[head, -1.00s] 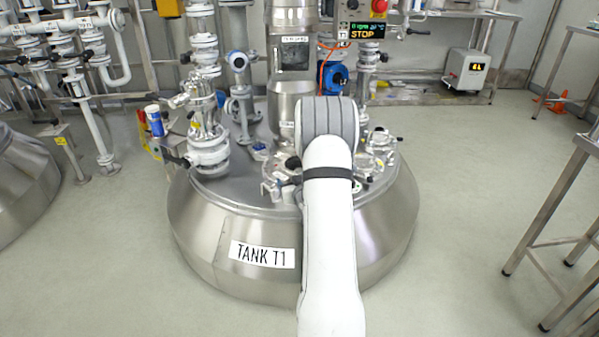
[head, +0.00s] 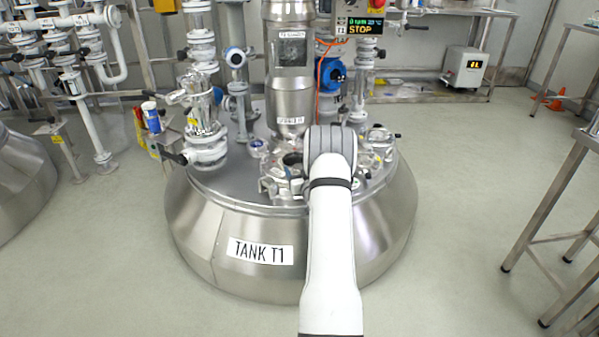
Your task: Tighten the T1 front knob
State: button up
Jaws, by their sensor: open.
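Tank T1 (head: 230,225) is a rounded steel vessel with a "TANK T1" label (head: 260,251) on its front. A metal fitting with clamps or knobs (head: 282,184) sits on the front of its lid, just left of my arm. The individual knobs are too small to tell apart, and I cannot tell which is the front knob or how tight it is. My white arm reaches up over the tank's front edge, with its grey joint above the lid. The arm hides my gripper and part of the lid behind it.
A steel column (head: 291,90) rises from the lid's middle. A valve stack (head: 204,125) stands at the lid's left. A control box (head: 360,27) reading STOP hangs behind. A steel table (head: 560,190) stands at the right. The floor between tank and table is clear.

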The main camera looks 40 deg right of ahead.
jog(key=c, duration=1)
